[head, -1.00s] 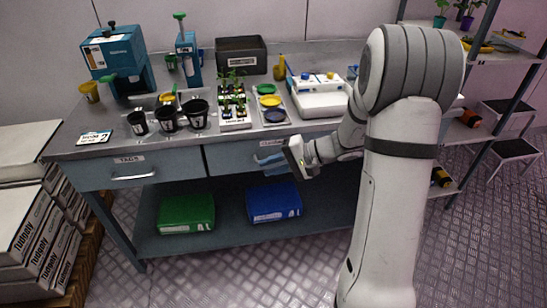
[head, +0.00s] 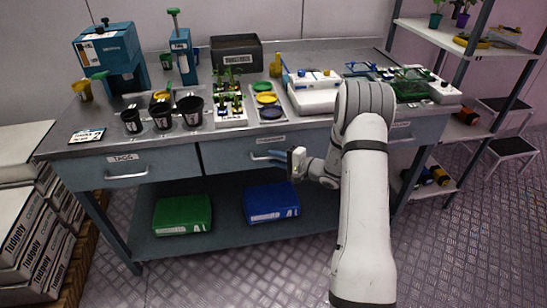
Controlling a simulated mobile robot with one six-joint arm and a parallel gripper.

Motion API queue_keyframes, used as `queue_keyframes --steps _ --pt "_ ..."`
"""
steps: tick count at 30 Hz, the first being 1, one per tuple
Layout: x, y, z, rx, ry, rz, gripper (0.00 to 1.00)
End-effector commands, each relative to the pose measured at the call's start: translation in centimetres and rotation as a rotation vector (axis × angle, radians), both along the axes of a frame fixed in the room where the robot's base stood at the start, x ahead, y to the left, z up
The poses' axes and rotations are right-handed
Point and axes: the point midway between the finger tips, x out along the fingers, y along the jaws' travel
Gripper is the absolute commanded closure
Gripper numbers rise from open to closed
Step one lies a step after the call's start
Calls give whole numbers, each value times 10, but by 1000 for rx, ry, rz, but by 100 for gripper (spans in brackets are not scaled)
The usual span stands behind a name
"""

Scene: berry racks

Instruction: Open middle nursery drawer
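The middle drawer (head: 225,152) of the blue-grey workbench looks shut, its front about level with the left drawer's. It has a label near its top edge and a handle (head: 256,158). My gripper (head: 275,156) is in front of this drawer, with its fingers pointing left at the handle. Its bluish fingers overlap the handle in the picture. I cannot tell whether they touch or grip it, or whether they are open or shut. My arm hides the drawer's right part.
The left drawer (head: 90,173) is labelled TAGS; a right drawer (head: 402,130) shows beyond my arm. Pots, seedlings and a white device (head: 312,97) stand on the bench top. Green (head: 183,214) and blue (head: 271,203) boxes lie on the lower shelf. Stacked cartons (head: 25,215) stand at left.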

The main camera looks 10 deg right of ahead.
Motion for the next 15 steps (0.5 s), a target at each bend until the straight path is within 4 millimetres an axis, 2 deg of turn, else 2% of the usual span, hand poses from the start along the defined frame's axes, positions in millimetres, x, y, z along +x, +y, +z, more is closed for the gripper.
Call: queue_keyframes --steps 3,12,15 --pt "6 7 -1 1 1 1 80" --pt "8 8 -2 0 1 0 80" --pt "8 8 -2 0 1 -1 88"
